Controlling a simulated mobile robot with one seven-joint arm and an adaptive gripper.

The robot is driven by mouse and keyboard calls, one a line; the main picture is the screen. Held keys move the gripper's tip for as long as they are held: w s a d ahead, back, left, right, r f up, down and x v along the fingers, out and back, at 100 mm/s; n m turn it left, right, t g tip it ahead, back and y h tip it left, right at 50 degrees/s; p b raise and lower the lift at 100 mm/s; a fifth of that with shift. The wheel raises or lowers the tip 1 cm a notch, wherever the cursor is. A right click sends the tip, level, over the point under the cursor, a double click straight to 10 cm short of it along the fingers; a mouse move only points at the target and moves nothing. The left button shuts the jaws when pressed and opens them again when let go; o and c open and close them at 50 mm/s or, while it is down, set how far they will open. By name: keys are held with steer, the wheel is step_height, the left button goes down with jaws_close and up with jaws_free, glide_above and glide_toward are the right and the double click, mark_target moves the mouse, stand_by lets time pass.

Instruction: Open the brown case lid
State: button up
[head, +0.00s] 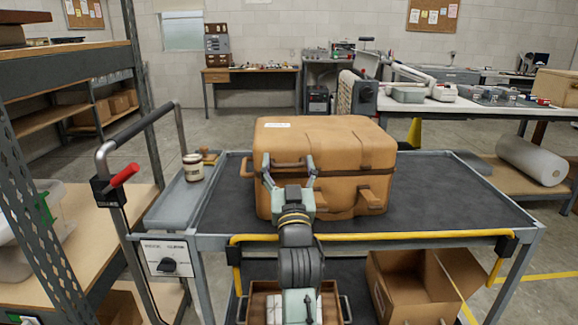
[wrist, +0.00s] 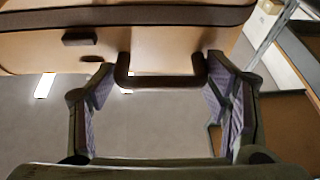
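The brown case (head: 345,150) stands shut on the cart's dark top, its lid (head: 335,130) down and a dark band running around it. A dark handle (head: 286,163) sits on its front face at the left; it also shows in the wrist view (wrist: 160,82). My gripper (head: 290,168) is open at the front of the case. In the wrist view its fingers (wrist: 165,95) stand one to each side of the handle, the right one close to the handle's end. I cannot tell whether either finger touches it. Nothing is held between them.
The cart top (head: 440,195) is clear to the right of the case. A grey side tray (head: 175,205) holds a labelled jar (head: 193,167). A yellow rail (head: 370,237) runs along the cart's front edge. An open carton (head: 415,290) sits on the lower shelf. Shelving stands at the left.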

steer(key=shift+d+r, duration=0.1)
steer(key=shift+d, duration=0.15)
steer(key=c, duration=1.1)
